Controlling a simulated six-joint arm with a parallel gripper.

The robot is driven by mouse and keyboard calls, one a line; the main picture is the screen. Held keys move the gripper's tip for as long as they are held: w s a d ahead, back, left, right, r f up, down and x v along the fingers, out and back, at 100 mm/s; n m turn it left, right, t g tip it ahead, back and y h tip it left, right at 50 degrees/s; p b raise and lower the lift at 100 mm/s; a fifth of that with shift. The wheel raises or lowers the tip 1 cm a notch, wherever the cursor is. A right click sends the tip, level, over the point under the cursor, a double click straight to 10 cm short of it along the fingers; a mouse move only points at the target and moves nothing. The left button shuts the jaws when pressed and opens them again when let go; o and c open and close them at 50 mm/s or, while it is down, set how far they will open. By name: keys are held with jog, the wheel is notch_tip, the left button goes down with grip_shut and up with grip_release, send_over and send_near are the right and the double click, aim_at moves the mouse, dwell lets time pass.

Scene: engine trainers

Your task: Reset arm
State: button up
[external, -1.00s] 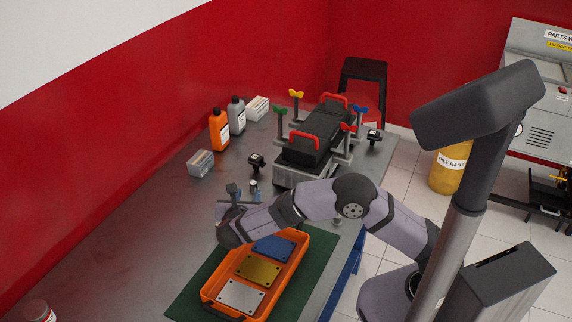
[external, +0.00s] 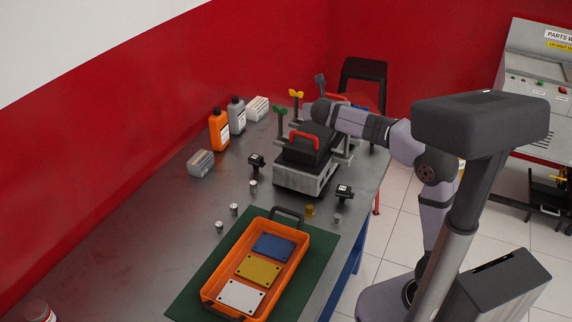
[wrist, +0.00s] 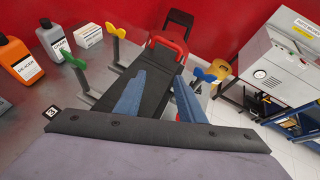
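My arm reaches over the engine trainer (external: 305,180), a grey block with a black top cover and red handles, at the back of the bench. My gripper (wrist: 160,92) shows in the wrist view as two blue-grey fingers spread apart, with nothing held between them. The black cover (wrist: 152,75) and a red handle (wrist: 168,48) lie below and beyond the fingers. In the external view the fingers are hidden behind my wrist. Green (external: 280,111) and yellow (external: 296,94) wing clamps stand on the trainer's far side; the near-side clamps are mostly hidden by my arm.
An orange tray (external: 210,284) with white, yellow and blue plates lies on a green mat (external: 188,298). Orange (external: 219,130) and grey (external: 237,115) bottles and boxes stand along the wall. Small metal cylinders (external: 219,227) and black parts (external: 344,192) stand around the bench.

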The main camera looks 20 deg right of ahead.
jog(key=s+d+f+m+g+h+b, duration=0.1)
jog(key=s+d+h, duration=0.15)
jog(key=d, duration=0.45)
jog(key=s+d+f+m+g+h+b, duration=0.1)
jog(key=s+d, duration=0.3)
jog(key=d, duration=0.4)
jog(key=s+a+f+m+g+y+p, duration=0.2)
jog(key=s+f+m+g+y, duration=0.1)
jog(key=s+f+m, duration=0.4)
jog(key=s+a+f+m+g+y+p, duration=0.1)
jog(key=s+f+m+g+y+p, duration=0.1)
jog(key=s+f+m, duration=0.6)
jog(key=s+a+f+m+g+y+p, duration=0.2)
jog(key=s+a+f+m, duration=0.1)
jog(key=s+f+m, duration=0.4)
jog(key=s+a+f+m+g+y+p, duration=0.25)
jog(key=s+a+m, duration=0.2)
jog(key=m, duration=0.35)
notch_tip(320, 180, up, 15)
jog(key=p, duration=1.3)
jog(key=shift+d+f+t+p, duration=0.15)
jog(key=shift+d+t+p, duration=0.2)
jog(key=shift+d, duration=0.1)
dwell(1.1)
